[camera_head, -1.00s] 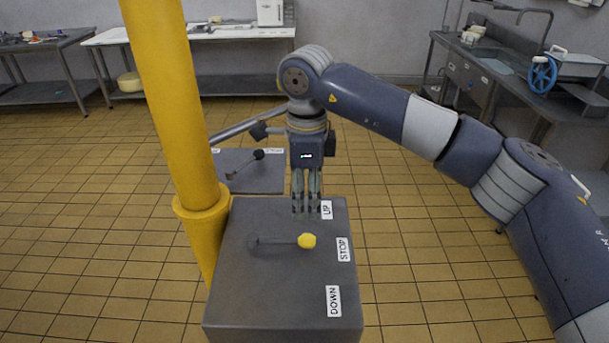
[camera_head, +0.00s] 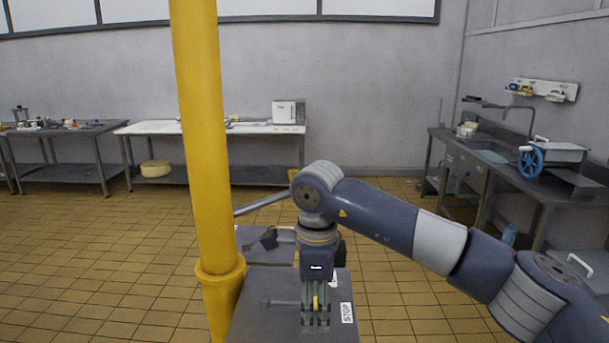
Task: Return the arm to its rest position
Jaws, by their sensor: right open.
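My right arm comes in from the right, and its gripper (camera_head: 315,318) points down over the grey control box (camera_head: 262,322). The fingers are open. The yellow knob (camera_head: 315,302) of the box's lever shows between them; I cannot tell whether they touch it. The lever's grey rod (camera_head: 283,303) runs left from the knob. The STOP label (camera_head: 347,312) is just right of the fingers. The UP label is mostly hidden behind the gripper, and the near part of the box is below the frame. My left gripper is not in view.
A yellow post (camera_head: 205,150) stands just left of the box. A second grey panel (camera_head: 272,250) lies behind it, partly hidden. Tables (camera_head: 150,128) line the back wall, and a sink bench (camera_head: 480,165) stands at right. The tiled floor (camera_head: 100,260) is open at left.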

